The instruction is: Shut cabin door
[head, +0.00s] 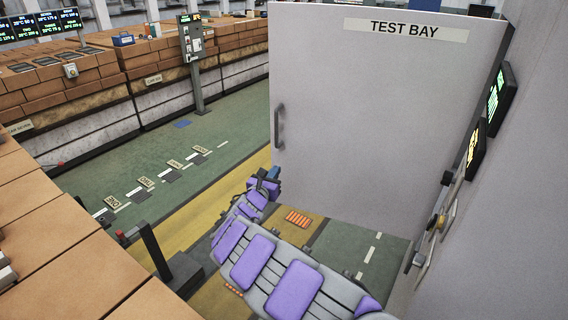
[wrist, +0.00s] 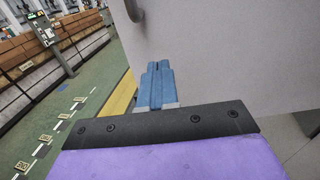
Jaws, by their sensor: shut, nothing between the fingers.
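The cabin door (head: 370,110) is a large pale grey panel with a "TEST BAY" label. It stands out from the grey wall at the right. Its dark bar handle (head: 279,127) is near its left edge, and the handle's lower end shows at the top of the wrist view (wrist: 133,8). My gripper (head: 274,173) is by the door's lower left part, below the handle. In the wrist view its blue fingers (wrist: 157,68) are together and empty, pointing up in front of the door face. I cannot tell whether they touch the door.
Brick-topped counters (head: 55,85) run along the back left, with a brick surface (head: 50,235) at the near left. A dark post (head: 155,250) stands close to my arm. A sign post (head: 192,65) stands farther back.

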